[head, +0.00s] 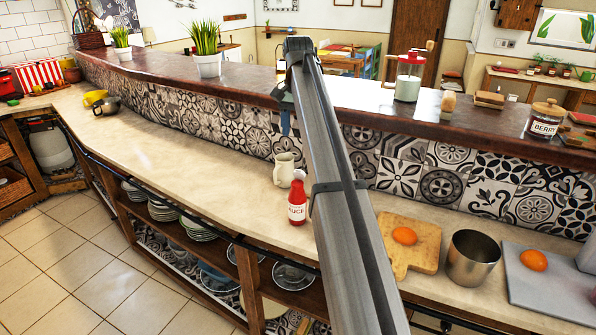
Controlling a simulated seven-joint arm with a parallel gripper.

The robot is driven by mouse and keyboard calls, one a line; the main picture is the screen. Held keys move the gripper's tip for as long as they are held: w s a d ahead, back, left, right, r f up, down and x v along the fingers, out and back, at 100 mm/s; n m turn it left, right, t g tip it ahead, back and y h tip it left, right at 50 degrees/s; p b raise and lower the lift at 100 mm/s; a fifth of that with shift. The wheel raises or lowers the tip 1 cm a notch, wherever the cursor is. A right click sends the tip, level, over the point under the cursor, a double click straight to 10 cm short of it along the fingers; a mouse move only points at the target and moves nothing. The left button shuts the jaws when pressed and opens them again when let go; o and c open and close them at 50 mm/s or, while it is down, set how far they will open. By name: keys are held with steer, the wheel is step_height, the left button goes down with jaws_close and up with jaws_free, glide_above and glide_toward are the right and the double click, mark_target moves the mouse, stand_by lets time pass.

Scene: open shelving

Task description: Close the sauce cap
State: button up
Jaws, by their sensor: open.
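The red sauce bottle (297,208) stands upright on the light counter, just left of my arm, with its white label facing me. A small pale piece shows at its top; the cap is too small to tell whether it is open or shut. My arm crosses the middle of the head view and reaches above and beyond the bottle. My gripper (285,122) hangs at the arm's far end, small and partly hidden, in front of the tiled wall. It is open and apart from the bottle, with nothing seen in it.
A cream jug (284,170) stands close behind the bottle. Right of my arm are a cutting board (423,240) with an orange item, a metal cup (471,258) and a grey board (548,286). The counter left of the bottle is clear. A raised dark ledge (240,85) runs behind.

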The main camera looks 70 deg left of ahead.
mark_target(298, 171)
step_height(298, 171, down, 14)
steer(key=shift+r, duration=0.2)
stand_by(0.4)
steer(key=shift+c, duration=0.5)
steer(key=c, duration=0.9)
steer(key=shift+s+d+f+t+y, duration=0.2)
steer(key=shift+s+d+t+y, duration=0.1)
steer(key=shift+d+t+y, duration=0.25)
steer(key=shift+c, duration=0.2)
steer(key=shift+a+t+y, duration=0.1)
steer(key=shift+t+y, duration=0.35)
steer(key=shift+y, duration=0.1)
